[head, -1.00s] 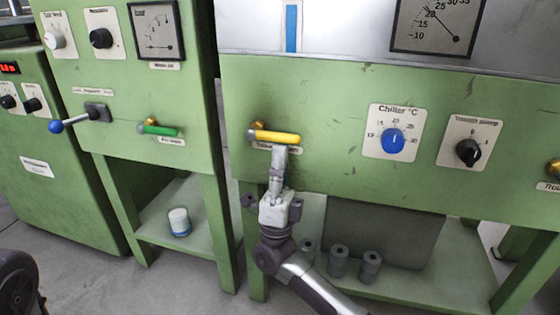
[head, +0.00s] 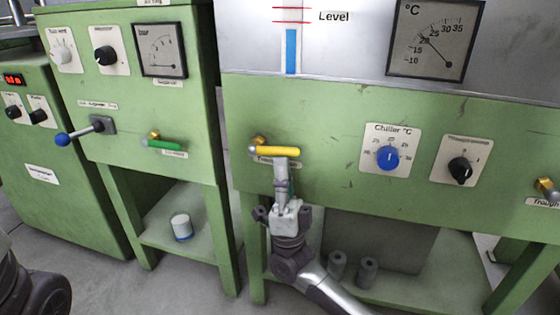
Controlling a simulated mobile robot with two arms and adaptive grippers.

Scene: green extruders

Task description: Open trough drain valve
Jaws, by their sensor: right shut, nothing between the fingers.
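A valve with a yellow lever (head: 278,151) and a brass body sits on the green front panel below the steel trough. Its lever lies nearly level, pointing right. Its label is partly covered by my gripper. A second brass valve (head: 544,184) at the right edge has a label starting "Trough", cut off by the frame. I cannot tell which label names the drain. My right gripper (head: 281,163) is shut and empty, its tips just below the middle of the yellow lever. I cannot tell whether they touch it. My left gripper is not in view.
The chiller knob (head: 387,158) and trough pump switch (head: 460,170) are to the right on the panel. A green-handled valve (head: 164,144) and a blue-knobbed lever (head: 63,139) are on the left machine. A white tub (head: 182,227) stands on the low shelf.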

